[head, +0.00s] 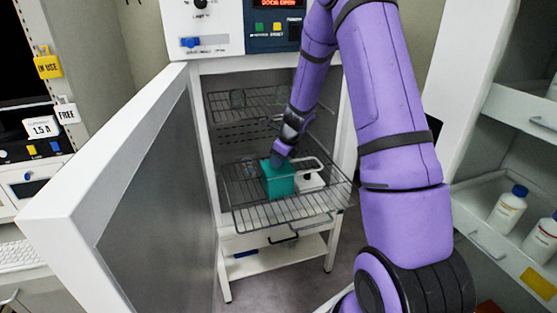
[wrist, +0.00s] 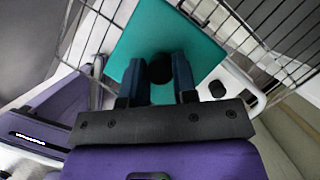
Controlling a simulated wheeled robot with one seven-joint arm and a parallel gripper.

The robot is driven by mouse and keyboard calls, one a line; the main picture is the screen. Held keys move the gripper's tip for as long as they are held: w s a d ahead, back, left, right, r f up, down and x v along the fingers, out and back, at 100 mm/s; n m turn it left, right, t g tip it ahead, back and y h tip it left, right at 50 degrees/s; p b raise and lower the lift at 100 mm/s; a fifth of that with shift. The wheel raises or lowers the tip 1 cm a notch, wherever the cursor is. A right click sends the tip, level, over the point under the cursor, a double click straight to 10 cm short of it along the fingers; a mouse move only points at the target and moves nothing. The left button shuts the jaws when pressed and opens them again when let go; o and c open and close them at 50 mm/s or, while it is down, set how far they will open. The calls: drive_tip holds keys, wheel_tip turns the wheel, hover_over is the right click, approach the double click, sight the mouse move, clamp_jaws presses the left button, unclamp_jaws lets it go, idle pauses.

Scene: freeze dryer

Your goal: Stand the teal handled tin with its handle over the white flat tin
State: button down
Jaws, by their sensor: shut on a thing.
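The teal tin (head: 279,181) is on the pulled-out wire shelf inside the open freeze dryer, in the head view. My gripper (head: 279,158) comes down on it from above. In the wrist view, my gripper (wrist: 159,75) is shut on a dark round knob at the middle of the teal tin's top (wrist: 150,35). The white flat tin (head: 312,178) lies just right of the teal tin, with a dark knob on top. I cannot tell whether the teal tin touches the shelf.
The wire shelf (head: 285,214) has free room in front of the tins. An upper wire rack (head: 232,104) sits further back inside. The dryer's open door (head: 150,165) stands at the left. Shelves with bottles (head: 509,208) are at the right.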

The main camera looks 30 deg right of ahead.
drive_tip(key=shift+f, duration=0.1)
drive_tip(key=c, duration=0.9)
unclamp_jaws()
drive_tip(key=v, duration=1.2)
drive_tip(key=s+a+r+n, duration=0.4)
drive_tip(key=a+r+n, duration=0.2)
drive_tip(key=r, duration=0.2)
drive_tip(key=s+a+r+n, duration=0.3)
drive_tip(key=s+n, duration=0.5)
drive_tip(key=s+a+r+n+h, duration=0.1)
drive_tip(key=s+a+r+n, duration=0.3)
drive_tip(key=s+n, duration=0.4)
drive_tip(key=s+a+r+n+t+h, duration=0.1)
drive_tip(key=s+a+r+n, duration=0.3)
drive_tip(key=s+n, duration=0.4)
drive_tip(key=shift+s+a, duration=0.25)
drive_tip(key=shift+s, duration=0.95)
